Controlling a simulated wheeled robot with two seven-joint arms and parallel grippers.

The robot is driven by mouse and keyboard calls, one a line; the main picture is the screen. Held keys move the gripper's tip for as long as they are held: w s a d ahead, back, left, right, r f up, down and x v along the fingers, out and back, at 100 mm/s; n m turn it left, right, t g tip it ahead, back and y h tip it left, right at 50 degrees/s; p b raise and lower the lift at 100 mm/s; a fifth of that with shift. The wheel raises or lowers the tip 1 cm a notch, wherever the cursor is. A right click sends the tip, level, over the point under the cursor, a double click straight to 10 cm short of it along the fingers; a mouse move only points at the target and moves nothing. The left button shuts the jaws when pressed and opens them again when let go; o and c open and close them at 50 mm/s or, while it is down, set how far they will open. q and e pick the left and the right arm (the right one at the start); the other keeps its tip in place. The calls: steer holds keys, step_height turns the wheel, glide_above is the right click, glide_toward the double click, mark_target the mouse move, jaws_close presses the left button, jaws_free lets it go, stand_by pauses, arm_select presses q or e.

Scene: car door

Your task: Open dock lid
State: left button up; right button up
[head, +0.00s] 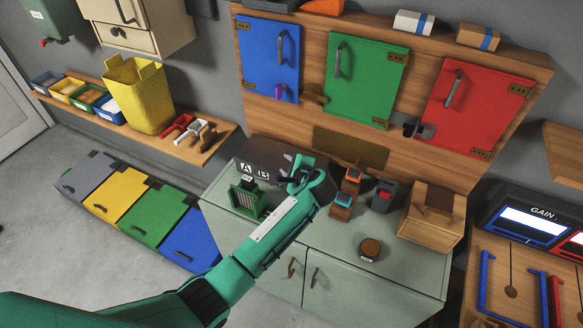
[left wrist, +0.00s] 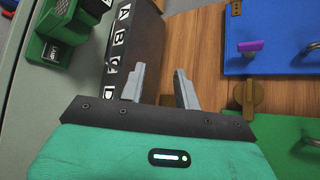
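A dark box (head: 272,155) with white letter tiles stands at the back left of the grey-green cabinet top, against the wooden back panel. Its tiles A, B, C and D show in the left wrist view (left wrist: 140,40); my arm covers part of it in the head view. No part is clearly marked as the dock lid. My left gripper (head: 294,171) is at the box's right end. In the left wrist view my left gripper (left wrist: 160,84) has its fingers apart, with nothing visible between them; I cannot tell whether one touches the box. My right gripper is not in view.
A green device (head: 246,200) stands left of my left arm. Small blocks (head: 342,205), a round puck (head: 370,248) and a wooden box (head: 432,215) share the cabinet top. Blue (head: 267,55), green (head: 365,78) and red (head: 474,108) doors hang on the panel above.

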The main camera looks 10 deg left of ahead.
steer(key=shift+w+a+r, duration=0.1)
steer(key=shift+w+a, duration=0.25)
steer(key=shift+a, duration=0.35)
